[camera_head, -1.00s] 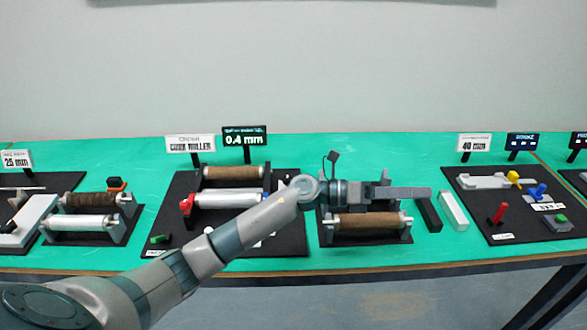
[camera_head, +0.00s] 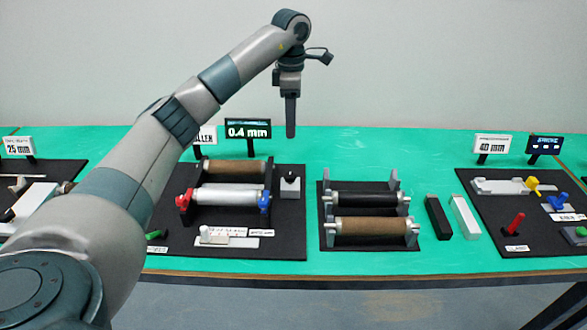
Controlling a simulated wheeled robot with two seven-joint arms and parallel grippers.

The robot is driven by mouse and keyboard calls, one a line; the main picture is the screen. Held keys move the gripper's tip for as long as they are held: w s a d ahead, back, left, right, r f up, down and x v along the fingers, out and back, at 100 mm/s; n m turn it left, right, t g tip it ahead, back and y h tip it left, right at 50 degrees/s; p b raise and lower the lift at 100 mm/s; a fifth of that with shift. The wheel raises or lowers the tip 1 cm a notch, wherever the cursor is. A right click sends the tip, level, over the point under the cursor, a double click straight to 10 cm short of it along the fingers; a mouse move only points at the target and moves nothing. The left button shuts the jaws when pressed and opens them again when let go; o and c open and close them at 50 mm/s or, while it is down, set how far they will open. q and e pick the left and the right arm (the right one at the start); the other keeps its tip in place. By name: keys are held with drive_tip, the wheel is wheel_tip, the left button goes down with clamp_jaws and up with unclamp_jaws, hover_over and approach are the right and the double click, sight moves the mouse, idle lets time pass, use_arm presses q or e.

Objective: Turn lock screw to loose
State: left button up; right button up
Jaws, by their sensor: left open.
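My left gripper (camera_head: 291,131) hangs pointing down, raised above the back of the table near the 0.4 mm sign (camera_head: 248,129). Its jaws are seen edge-on and hold nothing. Below it is the roller station with a brown roller over a silver roller (camera_head: 228,196). No label readable here tells which part is the lock screw. My right gripper is not in view.
A roller stand (camera_head: 372,225) is to the right, with a black bar (camera_head: 438,217) and a white bar (camera_head: 465,217) beside it. A 40 mm station with yellow, blue and red handles (camera_head: 515,223) is further right. My left arm covers part of the left side.

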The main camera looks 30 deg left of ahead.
use_arm(q)
drive_tip(key=shift+f, duration=0.2)
drive_tip(key=p, duration=0.5)
approach(292, 175)
wheel_tip(292, 175, down, 7)
drive_tip(key=shift+s+r, duration=0.1)
drive_tip(key=shift+r, duration=0.05)
drive_tip(key=shift+f+p, duration=0.3)
drive_tip(key=shift+f, duration=0.35)
drive_tip(key=c, duration=1.1)
